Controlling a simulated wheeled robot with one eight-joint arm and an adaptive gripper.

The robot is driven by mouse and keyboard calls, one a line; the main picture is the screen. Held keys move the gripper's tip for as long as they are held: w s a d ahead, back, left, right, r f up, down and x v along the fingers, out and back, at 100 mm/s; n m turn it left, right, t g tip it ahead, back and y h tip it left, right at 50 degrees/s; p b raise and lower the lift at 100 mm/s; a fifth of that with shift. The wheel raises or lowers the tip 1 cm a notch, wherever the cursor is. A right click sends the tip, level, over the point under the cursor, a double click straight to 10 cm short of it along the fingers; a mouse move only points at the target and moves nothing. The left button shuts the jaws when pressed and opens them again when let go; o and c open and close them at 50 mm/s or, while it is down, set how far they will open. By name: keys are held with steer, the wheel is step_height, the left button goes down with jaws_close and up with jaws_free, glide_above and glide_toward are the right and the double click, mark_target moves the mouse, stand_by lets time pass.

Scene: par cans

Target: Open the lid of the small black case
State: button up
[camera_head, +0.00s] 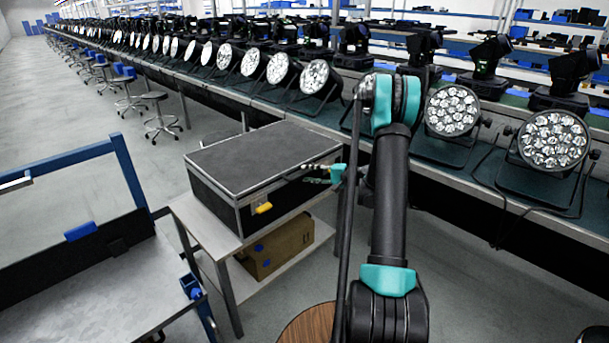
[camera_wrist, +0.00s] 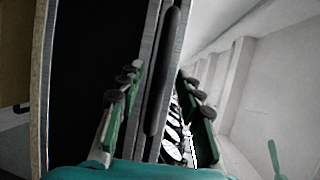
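The small black case (camera_head: 262,158) with metal edging lies flat on a small side table, its lid shut. A yellow part (camera_head: 263,208) shows on its near side. My gripper (camera_head: 318,173) is at the case's right side, level with the lid edge. In the wrist view my gripper (camera_wrist: 160,90) is open, one green finger to each side of the case's metal edging (camera_wrist: 150,60) and a dark bar along it. The left finger lies over the black face of the case. I cannot tell whether the fingers touch it.
The side table (camera_head: 205,232) has a cardboard box (camera_head: 278,247) on its lower shelf. A long bench with par cans (camera_head: 452,110) runs behind and right of my arm. A blue-framed workbench (camera_head: 95,285) stands at the left. A round wooden top (camera_head: 308,325) is near the front.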

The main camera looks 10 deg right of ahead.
steer(key=shift+x, duration=1.05)
jaws_close()
